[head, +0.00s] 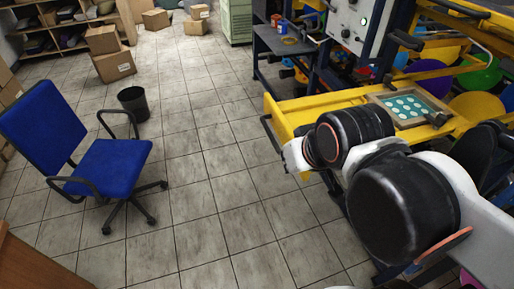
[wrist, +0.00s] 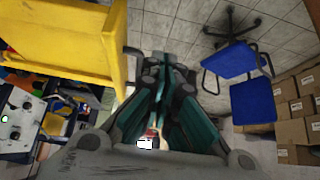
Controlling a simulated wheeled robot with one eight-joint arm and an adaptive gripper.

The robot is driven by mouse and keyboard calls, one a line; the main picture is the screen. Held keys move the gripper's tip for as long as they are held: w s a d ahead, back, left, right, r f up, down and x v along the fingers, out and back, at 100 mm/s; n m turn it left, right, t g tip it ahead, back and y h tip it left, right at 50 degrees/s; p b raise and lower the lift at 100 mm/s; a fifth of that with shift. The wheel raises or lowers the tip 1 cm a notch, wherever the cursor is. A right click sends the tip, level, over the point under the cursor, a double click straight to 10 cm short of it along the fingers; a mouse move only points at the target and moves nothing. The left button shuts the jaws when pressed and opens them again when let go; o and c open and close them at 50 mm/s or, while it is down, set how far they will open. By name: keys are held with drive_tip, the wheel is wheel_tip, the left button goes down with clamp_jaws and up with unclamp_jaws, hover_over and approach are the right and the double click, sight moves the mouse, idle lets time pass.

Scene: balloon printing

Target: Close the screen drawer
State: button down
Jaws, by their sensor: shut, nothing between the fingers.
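The screen drawer (head: 285,118) is a yellow frame that stands pulled out to the left of the printing machine in the head view. A dark handle (head: 268,135) is on its front end. A framed screen with pale dots (head: 408,106) lies across the yellow rails. In the wrist view the yellow drawer (wrist: 65,40) fills the upper left. My gripper (wrist: 160,85) is shut and empty, close beside the drawer's front end. I cannot tell whether it touches the handle. In the head view my arm hides most of the gripper and part of the drawer.
A blue office chair (head: 110,165) and a black bin (head: 133,103) stand on the tiled floor at left. Cardboard boxes (head: 113,65) are farther back. The machine's control panel (head: 355,25) is behind the drawer. The floor between chair and drawer is clear.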

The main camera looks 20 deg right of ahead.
wheel_tip(320, 180, down, 7)
drive_tip(key=b, duration=0.6)
drive_tip(key=w+a+r+n+g+h+p, duration=0.1)
drive_tip(key=w+a+r+n+g+p, duration=0.35)
drive_tip(key=w+n+p, duration=0.35)
drive_tip(key=w+a+r+n+g+h+p, duration=0.25)
drive_tip(key=w+r+n+p, duration=0.25)
drive_tip(key=w+n+p, duration=0.4)
drive_tip(key=s+d+f+b, duration=0.1)
drive_tip(key=d+f, duration=0.2)
drive_tip(key=f, duration=0.2)
drive_tip(key=s+d+f+n, duration=0.1)
drive_tip(key=d+f, duration=0.2)
drive_tip(key=f, duration=0.2)
drive_tip(key=shift+s+f+y+b, duration=0.2)
drive_tip(key=shift+f+y+b, duration=0.15)
drive_tip(key=shift+y+b, duration=0.1)
